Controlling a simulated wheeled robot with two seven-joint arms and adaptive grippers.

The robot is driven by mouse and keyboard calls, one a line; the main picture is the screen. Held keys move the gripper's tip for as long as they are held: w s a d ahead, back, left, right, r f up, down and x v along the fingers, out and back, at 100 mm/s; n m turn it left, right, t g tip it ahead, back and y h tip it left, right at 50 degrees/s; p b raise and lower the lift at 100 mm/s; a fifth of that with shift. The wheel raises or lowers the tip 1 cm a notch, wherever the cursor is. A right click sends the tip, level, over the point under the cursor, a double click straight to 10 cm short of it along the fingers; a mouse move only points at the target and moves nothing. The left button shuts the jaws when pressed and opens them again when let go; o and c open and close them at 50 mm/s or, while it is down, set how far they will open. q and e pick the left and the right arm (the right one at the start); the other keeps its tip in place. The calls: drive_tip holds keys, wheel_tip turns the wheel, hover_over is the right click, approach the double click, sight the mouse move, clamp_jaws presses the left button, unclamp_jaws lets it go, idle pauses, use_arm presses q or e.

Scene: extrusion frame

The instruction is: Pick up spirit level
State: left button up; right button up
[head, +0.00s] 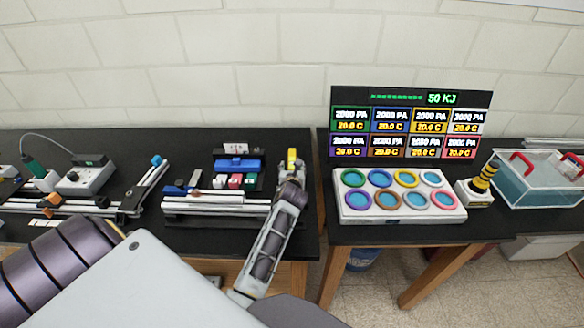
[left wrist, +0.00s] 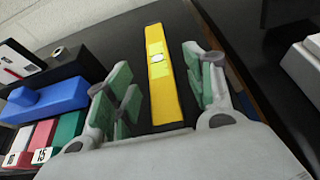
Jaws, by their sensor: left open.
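The spirit level is a yellow bar with a small pale vial (left wrist: 157,58) in the left wrist view. It runs lengthwise on the black bench, between the fingers of my left gripper (left wrist: 160,90). The fingers have green pads and stand apart from the level on both sides, so the gripper is open. In the head view the level (head: 291,155) shows as a small yellow piece just beyond my left gripper (head: 291,180), which hides the rest of it. My right gripper is not in view.
A blue block (left wrist: 45,100) and coloured numbered blocks (left wrist: 65,132) lie left of the level. An aluminium extrusion frame (head: 215,208) lies to the left on the bench. A gap separates this bench from the right table, which holds a white tray of coloured rings (head: 345,213).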

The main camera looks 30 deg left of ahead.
sight(292, 164)
use_arm(q)
drive_tip(key=shift+r+x, duration=0.2)
drive_tip(key=shift+x, duration=2.45)
drive_tip(key=shift+s, duration=0.1)
drive_tip(key=shift+c, duration=0.3)
drive_tip(key=shift+r, duration=0.1)
clamp_jaws()
